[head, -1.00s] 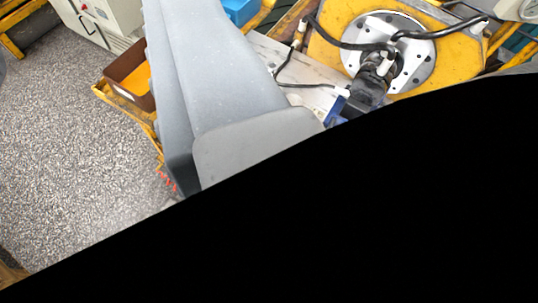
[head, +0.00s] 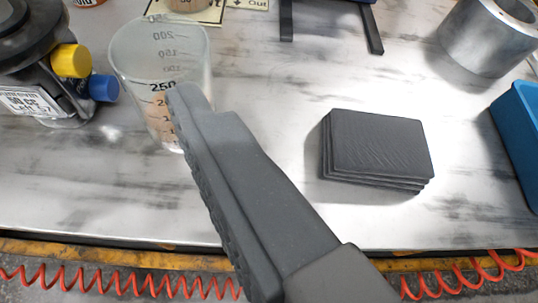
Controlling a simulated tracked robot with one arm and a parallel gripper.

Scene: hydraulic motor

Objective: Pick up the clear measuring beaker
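The clear measuring beaker (head: 160,50) stands upright on the metal table (head: 270,215) at the upper left. It has dark graduation marks, with 250 showing on its near side. One dark grey finger of my gripper (head: 215,150) reaches up from the lower right, and its tip overlaps the beaker's lower right side in the picture. I cannot tell whether the finger touches the beaker. The other finger does not show, so the gripper's opening is hidden.
A black motor with yellow (head: 72,60) and blue (head: 104,88) caps stands just left of the beaker. A stack of black pads (head: 378,147) lies right of the finger. A metal cylinder (head: 490,35) and blue bin (head: 520,130) are at right. A red coiled hose (head: 120,283) runs along the front edge.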

